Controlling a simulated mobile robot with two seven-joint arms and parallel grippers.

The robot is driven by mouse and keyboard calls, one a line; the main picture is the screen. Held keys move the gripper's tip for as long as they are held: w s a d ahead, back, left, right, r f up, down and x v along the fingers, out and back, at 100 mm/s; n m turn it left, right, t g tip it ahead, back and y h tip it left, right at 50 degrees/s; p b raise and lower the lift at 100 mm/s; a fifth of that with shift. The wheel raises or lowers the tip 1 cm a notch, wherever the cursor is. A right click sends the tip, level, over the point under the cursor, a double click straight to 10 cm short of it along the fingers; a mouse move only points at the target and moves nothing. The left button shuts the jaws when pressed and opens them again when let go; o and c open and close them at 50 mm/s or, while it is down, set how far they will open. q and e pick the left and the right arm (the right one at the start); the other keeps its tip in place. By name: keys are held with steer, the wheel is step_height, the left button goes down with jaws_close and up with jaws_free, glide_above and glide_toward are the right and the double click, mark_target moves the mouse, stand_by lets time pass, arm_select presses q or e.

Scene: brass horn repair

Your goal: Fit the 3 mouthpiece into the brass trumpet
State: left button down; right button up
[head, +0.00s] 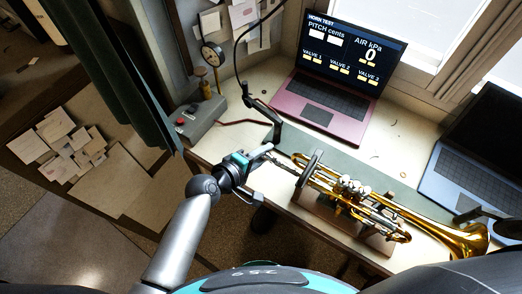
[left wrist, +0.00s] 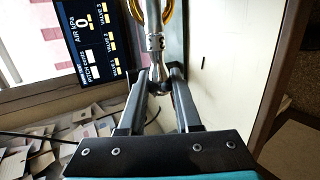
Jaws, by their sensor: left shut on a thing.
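The brass trumpet (head: 348,196) lies on a wooden stand, its bell (head: 468,240) toward the lower right and its mouthpiece end toward my left gripper (head: 272,156). That gripper is shut on the small silver mouthpiece (left wrist: 157,78), which sits between the fingertips (left wrist: 161,84) in the left wrist view. The mouthpiece is in line with the silver end of the trumpet's pipe (left wrist: 155,42); whether it is seated or only touching cannot be told. A dark bar-like part (head: 482,213) near the bell may be my right gripper; its jaws cannot be made out.
A pink laptop (head: 325,105) showing horn test readings stands behind the trumpet. A blue laptop (head: 470,170) is at right. Bench top between the laptops is mostly clear.

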arm_select(q)
steer(key=c, duration=0.5)
jaws_free()
steer(key=p+v, duration=0.1)
steer(key=v, duration=1.4)
steer(key=shift+s, duration=0.1)
steer(key=s+a+f+m+g+y+b, duration=0.1)
steer(key=s+a+f+y+b, duration=0.15)
steer(key=f, duration=0.75)
steer(key=s+a+f+m+g+y+b, duration=0.1)
steer(key=a+f+m+b, duration=0.15)
steer(key=f, duration=0.65)
steer(key=s+a+f+g+y+b, duration=0.1)
steer(key=s+a+f+y+b, duration=0.2)
steer(key=f, duration=0.7)
steer(key=s+a+f+m+g+b, duration=0.1)
steer(key=s+f+m+b, duration=0.1)
steer(key=s+f, duration=0.4)
steer(key=s+a+f+m+g+y+b, duration=0.1)
steer(key=s+a+f+m+g+b, duration=0.1)
steer(key=s+f, duration=0.4)
steer(key=s+a+f+m+g+y+b, duration=0.1)
steer(key=s+f+m+b, duration=0.2)
steer(key=f, duration=0.7)
steer(key=shift+s+a+m+g+b, duration=0.2)
steer(key=shift+s+m, duration=0.35)
steer(key=shift+s, duration=0.35)
steer(key=shift+s+a+m+g+b, duration=0.15)
steer(key=shift+s+m, duration=0.35)
steer(key=shift+s, duration=0.4)
